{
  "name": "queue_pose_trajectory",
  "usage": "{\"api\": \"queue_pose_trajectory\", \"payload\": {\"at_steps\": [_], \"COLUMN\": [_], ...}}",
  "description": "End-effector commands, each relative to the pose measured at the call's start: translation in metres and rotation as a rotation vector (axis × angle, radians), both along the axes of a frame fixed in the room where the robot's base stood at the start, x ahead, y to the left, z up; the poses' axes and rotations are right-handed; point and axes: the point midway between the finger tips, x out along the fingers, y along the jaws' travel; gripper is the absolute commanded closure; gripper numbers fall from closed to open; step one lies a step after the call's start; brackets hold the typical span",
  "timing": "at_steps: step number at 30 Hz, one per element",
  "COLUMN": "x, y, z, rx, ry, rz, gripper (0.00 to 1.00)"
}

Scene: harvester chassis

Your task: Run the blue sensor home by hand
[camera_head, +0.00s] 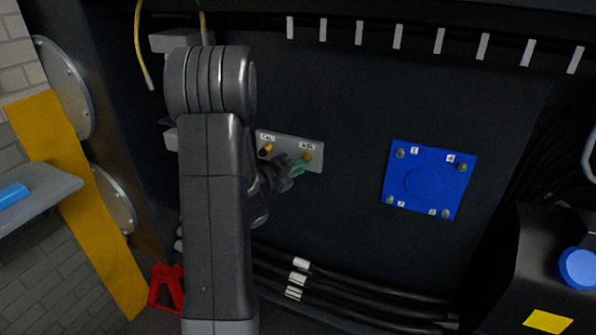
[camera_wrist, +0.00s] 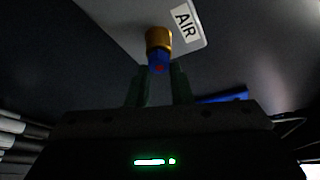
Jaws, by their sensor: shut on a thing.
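In the head view my gripper (camera_head: 298,168) reaches the right-hand brass fitting (camera_head: 308,157) on the grey bracket (camera_head: 285,145). The sensor is hidden there by my green fingers.
A second fitting (camera_head: 266,149) is on the bracket's left. A blue plate (camera_head: 427,180) with corner bolts is to the right. Cables (camera_head: 340,290) run below. A shelf (camera_head: 45,190) at left carries a blue object (camera_head: 12,195). A yellow cable (camera_head: 140,50) hangs at upper left.

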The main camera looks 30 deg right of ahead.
Motion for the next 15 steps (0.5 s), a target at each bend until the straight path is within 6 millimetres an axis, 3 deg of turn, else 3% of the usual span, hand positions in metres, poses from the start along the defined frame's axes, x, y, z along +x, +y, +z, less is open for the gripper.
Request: {"api": "queue_pose_trajectory", "payload": {"at_steps": [6,15], "x": [-0.0004,0.0003], "y": [-0.0013,-0.0015], "z": [-0.0057,-0.0051], "rx": [0.218,0.424], "ry": [-0.266,-0.503], "rz": [-0.001,0.001], "gripper": [1.0,1.0]}}
